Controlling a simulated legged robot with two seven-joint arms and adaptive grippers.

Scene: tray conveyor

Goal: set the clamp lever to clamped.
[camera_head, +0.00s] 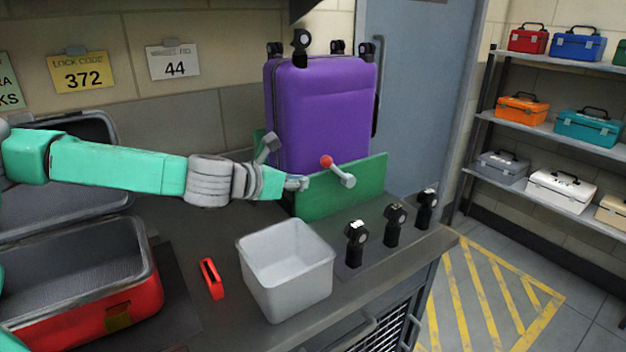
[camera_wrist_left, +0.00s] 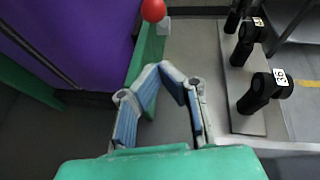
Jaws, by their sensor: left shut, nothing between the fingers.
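The clamp lever (camera_head: 338,171) is a grey arm with a red ball knob at its upper left end, on the front of a green clamp plate (camera_head: 370,185). Behind the plate stands a purple suitcase (camera_head: 318,115) with its wheels up. My left gripper (camera_head: 303,183) is shut and empty, just left of the lever and apart from the red knob. In the left wrist view, the fingers (camera_wrist_left: 176,85) show below the red knob (camera_wrist_left: 153,10), with a gap between knob and fingertips. My right gripper is not in view.
A grey bin (camera_head: 287,295) and a red handle-like piece (camera_head: 211,279) are on the bench in front. Several black wheels with tags, one of them (camera_head: 356,243), stand at the right edge. An open red case (camera_head: 100,320) is at the left.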

